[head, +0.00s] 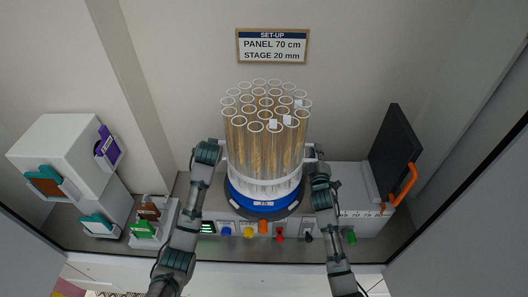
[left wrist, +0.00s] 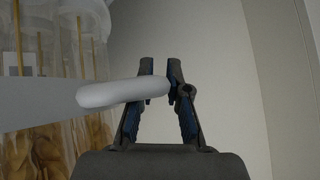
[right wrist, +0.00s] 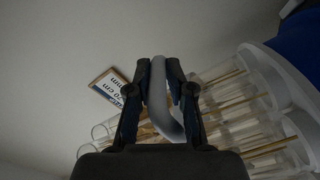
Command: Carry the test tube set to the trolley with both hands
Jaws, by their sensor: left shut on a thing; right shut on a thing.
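The test tube set (head: 262,140) is a round cluster of clear tubes holding wheat-coloured ears, in a white holder with a blue base. It stands upright at the back middle of the counter in the head view. My left gripper (head: 222,150) is at its left side, shut on a pale grey handle (left wrist: 105,93) of the set. My right gripper (head: 312,152) is at its right side, shut on the other grey handle (right wrist: 162,105). Tubes also show in the left wrist view (left wrist: 80,60) and the right wrist view (right wrist: 250,115). I cannot tell whether the base touches the stage beneath.
A white machine with an open dark lid (head: 397,147) and orange handle (head: 404,185) stands right. White boxes (head: 62,160) and a small rack (head: 150,220) stand left. Coloured knobs (head: 264,228) line the front. A sign (head: 273,46) hangs behind. No trolley is identifiable.

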